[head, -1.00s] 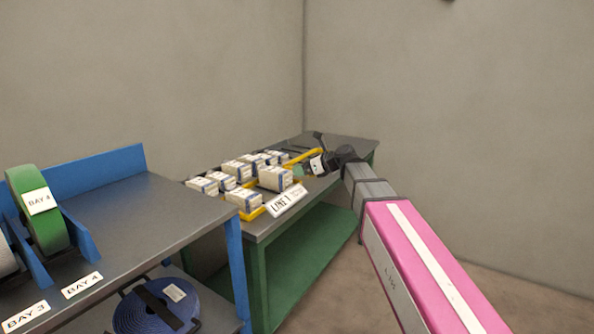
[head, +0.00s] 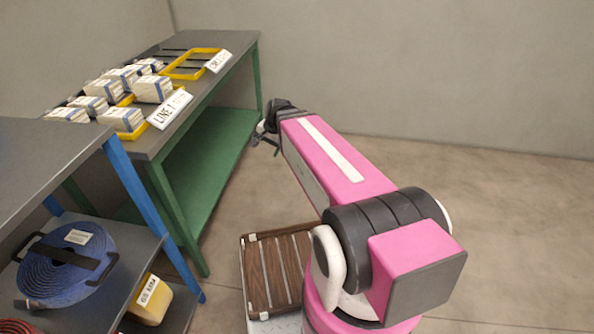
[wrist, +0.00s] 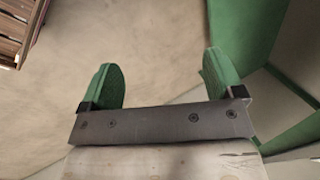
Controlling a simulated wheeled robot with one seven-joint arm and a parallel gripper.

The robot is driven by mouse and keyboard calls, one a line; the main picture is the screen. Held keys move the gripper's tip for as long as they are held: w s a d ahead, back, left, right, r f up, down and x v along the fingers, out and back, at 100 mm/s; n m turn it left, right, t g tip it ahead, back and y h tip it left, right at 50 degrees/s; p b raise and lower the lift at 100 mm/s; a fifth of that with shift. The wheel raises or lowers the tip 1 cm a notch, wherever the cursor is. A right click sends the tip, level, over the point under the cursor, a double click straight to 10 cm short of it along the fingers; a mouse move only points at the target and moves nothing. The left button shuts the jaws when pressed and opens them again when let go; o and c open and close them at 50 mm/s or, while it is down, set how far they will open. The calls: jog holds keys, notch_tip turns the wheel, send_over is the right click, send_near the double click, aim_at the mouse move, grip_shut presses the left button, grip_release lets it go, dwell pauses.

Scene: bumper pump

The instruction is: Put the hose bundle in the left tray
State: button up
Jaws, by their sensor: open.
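A coiled blue hose (head: 65,262) with a black strap and a white label lies on the blue rack's middle shelf at left in the head view. On the green table, the nearer, left yellow tray (head: 140,131) holds or borders several white boxes; its "LINE 1" sign is in front. The farther, right yellow tray (head: 196,52) looks empty. My gripper (head: 266,138) is right of the green table, apart from the hose and trays. In the wrist view its green fingers (wrist: 163,85) are spread with only floor between them.
The green table (head: 243,58) has a lower shelf. The blue-legged rack (head: 140,190) stands nearer, with a yellow container (head: 150,298) low down. A brown slatted platform (head: 268,275) sits beside my arm. Open floor (head: 480,190) lies to the right.

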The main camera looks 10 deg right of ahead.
jog(key=s+d+f+n+g+h, duration=0.2)
jog(key=s+d+f+n+h, duration=0.1)
jog(key=s+d+f+n, duration=0.3)
jog(key=s+d, duration=0.2)
jog(key=d, duration=0.2)
jog(key=shift+s+f+n, duration=0.35)
jog(key=shift+s+n, duration=0.05)
jog(key=shift+a, duration=0.1)
